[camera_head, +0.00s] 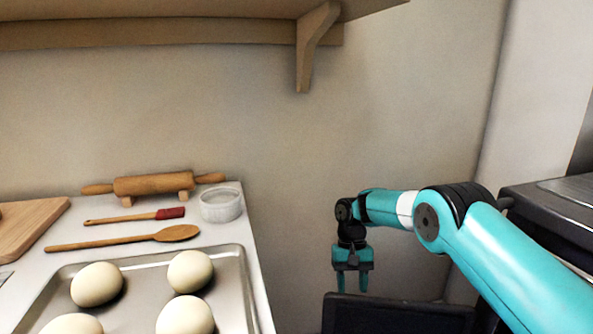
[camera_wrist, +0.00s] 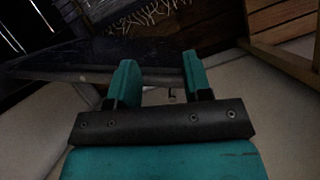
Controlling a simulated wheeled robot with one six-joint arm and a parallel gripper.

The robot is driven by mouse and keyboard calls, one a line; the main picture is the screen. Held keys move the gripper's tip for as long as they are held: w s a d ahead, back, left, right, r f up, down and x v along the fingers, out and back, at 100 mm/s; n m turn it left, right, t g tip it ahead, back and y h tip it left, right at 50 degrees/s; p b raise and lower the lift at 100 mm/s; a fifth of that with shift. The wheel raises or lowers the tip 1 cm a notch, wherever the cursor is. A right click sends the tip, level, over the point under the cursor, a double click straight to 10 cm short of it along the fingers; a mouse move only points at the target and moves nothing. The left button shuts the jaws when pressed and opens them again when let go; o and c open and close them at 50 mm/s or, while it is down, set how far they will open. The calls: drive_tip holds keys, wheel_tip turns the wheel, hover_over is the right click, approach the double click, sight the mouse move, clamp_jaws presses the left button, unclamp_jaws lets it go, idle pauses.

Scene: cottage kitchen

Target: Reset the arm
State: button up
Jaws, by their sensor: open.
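My gripper (camera_head: 352,281) hangs at the end of my teal arm, right of the counter in the head view, with its fingers pointing down. In the wrist view my gripper (camera_wrist: 160,80) shows two teal fingers set apart with nothing between them. It is open and empty. Below it in the head view is a dark flat panel (camera_head: 395,315); the wrist view shows a dark slab (camera_wrist: 90,60) beyond the fingers. I cannot tell the distance between them.
The counter (camera_head: 235,232) at left holds a metal tray (camera_head: 236,275) with several pale dough balls, a wooden spoon (camera_head: 175,233), a red-tipped brush (camera_head: 170,213), a glass bowl (camera_head: 221,205) and a rolling pin (camera_head: 150,184). A wooden shelf (camera_head: 150,35) is overhead. A black appliance (camera_head: 550,205) stands right.

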drive_tip(key=s+a+r+n+t+y+b, duration=0.15)
drive_tip(key=s+r+n+t+b, duration=0.35)
drive_tip(key=s+r, duration=1.05)
drive_tip(key=s+d+n+y+b, duration=0.25)
drive_tip(key=s+b, duration=0.25)
drive_tip(key=s, duration=1.6)
wheel_tip(320, 180, up, 28)
drive_tip(key=p, duration=2.8)
drive_tip(key=shift+d+m, duration=0.15)
drive_tip(key=shift+m, duration=0.2)
drive_tip(key=shift+w+f, duration=0.1)
drive_tip(key=shift+f, duration=0.05)
drive_tip(key=shift+d, duration=0.15)
